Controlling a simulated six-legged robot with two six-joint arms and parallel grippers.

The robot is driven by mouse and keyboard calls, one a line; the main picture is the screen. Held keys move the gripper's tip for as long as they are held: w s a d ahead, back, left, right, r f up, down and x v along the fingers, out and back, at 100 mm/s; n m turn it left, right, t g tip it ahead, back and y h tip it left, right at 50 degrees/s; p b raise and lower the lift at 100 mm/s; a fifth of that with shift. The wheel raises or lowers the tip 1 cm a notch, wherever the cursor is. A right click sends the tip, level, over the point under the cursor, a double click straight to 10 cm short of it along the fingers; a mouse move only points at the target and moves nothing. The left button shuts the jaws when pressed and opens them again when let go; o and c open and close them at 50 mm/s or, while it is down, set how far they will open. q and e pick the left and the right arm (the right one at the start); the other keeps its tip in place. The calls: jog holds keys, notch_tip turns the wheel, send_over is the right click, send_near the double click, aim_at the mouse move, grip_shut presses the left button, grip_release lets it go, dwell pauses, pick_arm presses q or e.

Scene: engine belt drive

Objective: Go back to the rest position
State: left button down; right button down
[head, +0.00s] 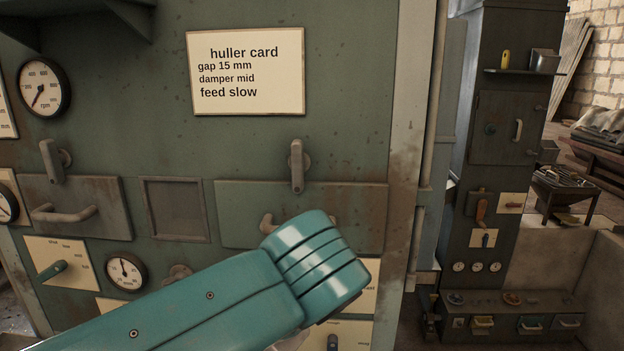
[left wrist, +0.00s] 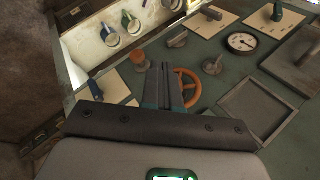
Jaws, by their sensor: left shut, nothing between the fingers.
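My left arm (head: 240,285), teal, reaches in from the lower left of the head view, in front of the green machine panel. Its gripper is not visible there. In the left wrist view my left gripper (left wrist: 164,88) is shut and empty, its two dark fingers close together. Past the fingertips are an orange handwheel (left wrist: 187,86) and an orange-brown knob (left wrist: 139,60); I cannot tell how far the fingers are from them. My right gripper is in neither view.
The green panel (head: 350,120) carries a huller card (head: 245,72), a lever (head: 297,165), a drawer handle (head: 64,212) and gauges (head: 43,87). A dark cabinet (head: 505,130) stands at the right. A gap with floor lies between panel and cabinet.

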pick_arm(q)
notch_tip(320, 180, down, 33)
jog(key=d+g+h, duration=0.2)
jog(key=g+h, duration=0.3)
jog(key=h, duration=0.1)
jog(key=s+a+f+n+h, duration=0.1)
jog(key=s+a+f+n, duration=0.1)
jog(key=s+f+n, duration=0.2)
jog(key=s+a+f+n+h, duration=0.2)
jog(key=s+a+f+n, duration=0.1)
jog(key=s+f, duration=0.6)
notch_tip(320, 180, down, 4)
jog(key=shift+s+f+n+t+h, duration=0.3)
jog(key=shift+s+n+t, duration=0.1)
jog(key=shift+n, duration=0.5)
jog(key=shift+a, duration=0.1)
